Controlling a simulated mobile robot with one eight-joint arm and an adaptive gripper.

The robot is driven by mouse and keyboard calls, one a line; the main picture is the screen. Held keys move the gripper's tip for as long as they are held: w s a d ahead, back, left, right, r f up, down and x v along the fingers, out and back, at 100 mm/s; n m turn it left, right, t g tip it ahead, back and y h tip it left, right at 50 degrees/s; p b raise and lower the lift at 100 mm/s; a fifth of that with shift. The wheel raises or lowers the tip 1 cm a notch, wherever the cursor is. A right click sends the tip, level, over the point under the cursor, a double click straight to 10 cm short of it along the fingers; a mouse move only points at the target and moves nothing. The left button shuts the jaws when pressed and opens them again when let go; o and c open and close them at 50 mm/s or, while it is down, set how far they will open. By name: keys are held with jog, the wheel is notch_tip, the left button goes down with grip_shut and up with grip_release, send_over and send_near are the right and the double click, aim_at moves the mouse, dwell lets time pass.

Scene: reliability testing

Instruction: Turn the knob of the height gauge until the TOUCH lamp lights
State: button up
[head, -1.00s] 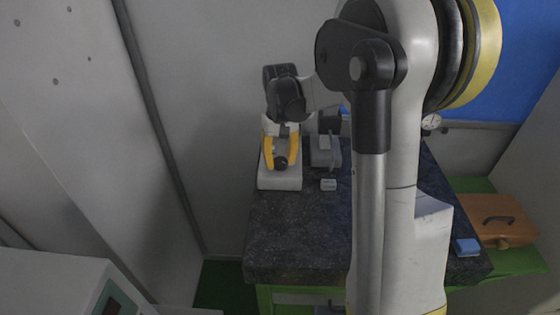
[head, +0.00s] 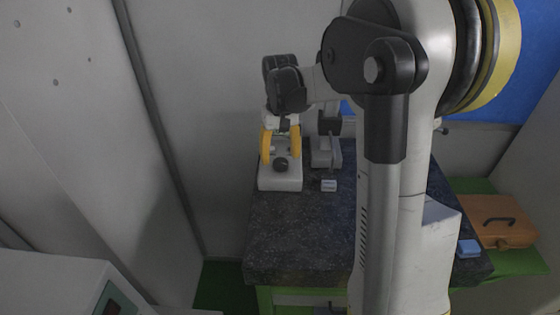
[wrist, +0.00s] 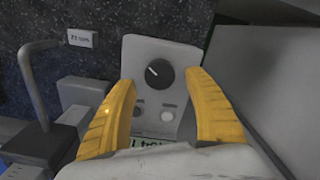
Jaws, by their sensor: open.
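The height gauge has a pale base (head: 281,183) at the back left of the dark stone table. Its round black knob (head: 281,165) also shows in the wrist view (wrist: 158,74), with a white pointer mark aimed up-left. Below the knob in the wrist view are a dark round spot (wrist: 138,111) and a pale round spot (wrist: 167,115). I cannot read which is the TOUCH lamp, and neither glows clearly. A greenish display (wrist: 150,143) is mostly hidden by my gripper. My gripper (wrist: 161,84) is open, its yellow fingers either side of the knob in the picture, apparently not touching it.
A grey stand with a post (head: 325,153) is close right of the gauge. A small labelled block (head: 329,186) lies before it. A blue block (head: 468,248) is at the table's right edge, near an orange case (head: 500,220). The table's front left is clear.

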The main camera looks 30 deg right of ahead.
aim_at(281, 162)
notch_tip(281, 162, up, 10)
jog(key=shift+f, duration=0.15)
dwell(0.9)
jog(key=f+m+p, duration=0.5)
jog(key=f+m, duration=0.1)
jog(key=f+m+p, duration=0.5)
jog(key=f+m, duration=0.1)
jog(key=m, duration=0.1)
jog(key=shift+s+f, duration=0.1)
jog(key=shift+s, duration=0.1)
